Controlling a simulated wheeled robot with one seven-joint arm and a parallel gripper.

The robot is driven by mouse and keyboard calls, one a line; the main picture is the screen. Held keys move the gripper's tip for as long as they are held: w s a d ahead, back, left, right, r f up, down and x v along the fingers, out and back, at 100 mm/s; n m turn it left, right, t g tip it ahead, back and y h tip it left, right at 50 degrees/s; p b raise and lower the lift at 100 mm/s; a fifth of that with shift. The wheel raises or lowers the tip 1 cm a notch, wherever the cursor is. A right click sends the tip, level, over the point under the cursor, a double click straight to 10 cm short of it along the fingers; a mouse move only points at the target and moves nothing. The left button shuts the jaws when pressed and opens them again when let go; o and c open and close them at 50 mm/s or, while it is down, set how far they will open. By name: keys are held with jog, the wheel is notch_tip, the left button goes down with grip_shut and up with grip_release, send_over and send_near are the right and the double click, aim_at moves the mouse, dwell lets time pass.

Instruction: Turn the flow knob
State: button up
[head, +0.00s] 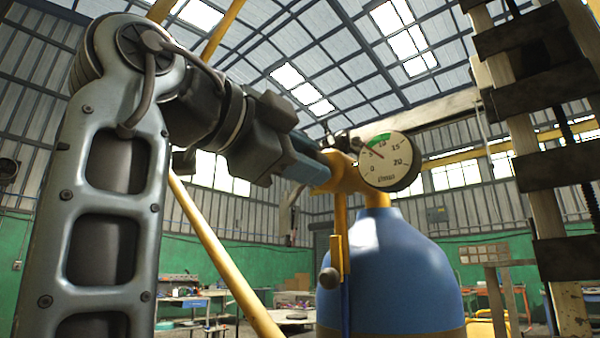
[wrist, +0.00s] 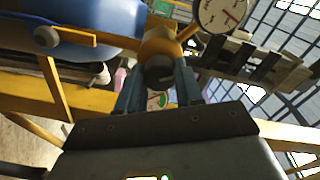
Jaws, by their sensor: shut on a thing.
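The flow knob (wrist: 158,74) is a dark round knob on the brass regulator body (wrist: 163,45) in the wrist view. My gripper (wrist: 158,88) has its two blue-grey fingers on either side of the knob and is shut on it. In the head view my gripper (head: 318,174) meets the left side of the brass body (head: 345,176), and the knob is hidden behind the fingers. A round white gauge (head: 390,161) with a green band faces me on the right of the body. Its needle points to the upper left, near the green band.
A blue gas cylinder (head: 390,268) stands under the regulator. A yellow bar with a grey round end (head: 330,277) hangs in front of it. A wooden post with dark slats (head: 540,130) rises on the right. A yellow slanted pole (head: 222,262) is below my arm.

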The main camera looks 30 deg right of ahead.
jog(key=shift+f+m+b, duration=0.1)
jog(key=shift+m+b, duration=0.7)
jog(key=shift+m, duration=1.1)
jog(key=o, duration=1)
jog(key=shift+o, duration=0.2)
jog(key=v, duration=0.7)
jog(key=shift+s+a, duration=0.25)
jog(key=shift+a, duration=0.1)
